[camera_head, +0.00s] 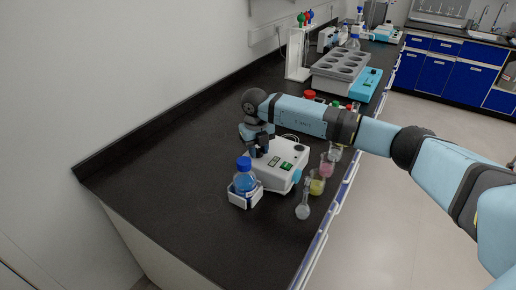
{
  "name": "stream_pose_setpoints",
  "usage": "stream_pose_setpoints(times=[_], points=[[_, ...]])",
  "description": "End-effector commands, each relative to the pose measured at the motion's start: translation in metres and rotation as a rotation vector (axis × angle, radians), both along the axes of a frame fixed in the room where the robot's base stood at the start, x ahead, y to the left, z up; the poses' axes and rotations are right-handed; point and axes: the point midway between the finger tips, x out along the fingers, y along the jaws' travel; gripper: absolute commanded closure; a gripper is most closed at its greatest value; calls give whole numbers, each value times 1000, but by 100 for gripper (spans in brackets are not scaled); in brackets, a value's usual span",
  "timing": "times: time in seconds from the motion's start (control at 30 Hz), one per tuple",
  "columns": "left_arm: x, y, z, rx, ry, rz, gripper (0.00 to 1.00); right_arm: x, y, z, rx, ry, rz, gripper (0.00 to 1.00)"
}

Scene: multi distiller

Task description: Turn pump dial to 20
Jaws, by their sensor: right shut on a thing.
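The pump (277,173) is a white box on the black bench, with small green displays on its top and a light-blue knob (296,176) on its right side. My right gripper (259,151) points down at the pump's back left top corner and is shut on a small part there. The dark fingers hide that part, so I cannot tell whether it is the dial. The numbers on the displays are too small to read. My left gripper is not in view.
A blue-capped bottle (244,178) stands in a white holder (238,202) at the pump's left front. Small flasks, one yellow (317,185), one pink (327,168) and one clear (303,209), stand along the bench's right edge. The bench's left part is clear.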

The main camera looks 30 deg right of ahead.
Motion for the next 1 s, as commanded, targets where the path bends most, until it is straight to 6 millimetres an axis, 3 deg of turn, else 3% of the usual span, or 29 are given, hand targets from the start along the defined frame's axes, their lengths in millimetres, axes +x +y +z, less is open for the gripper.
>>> stream_pose_setpoints(times=[0.37, 0.4, 0.5, 0.83, 1.0], points=[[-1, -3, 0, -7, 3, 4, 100, 1, -1, 1, 0, -2, -7, 93], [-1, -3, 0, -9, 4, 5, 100, 1, -1, 1, 0, -2, -7, 67], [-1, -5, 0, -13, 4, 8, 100, 1, 0, 1, 0, -2, -6, 44], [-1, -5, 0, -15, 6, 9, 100, 0, 0, 3, 0, -1, -5, 44], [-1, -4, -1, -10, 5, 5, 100, 1, 1, 25, 0, -4, -5, 44]])
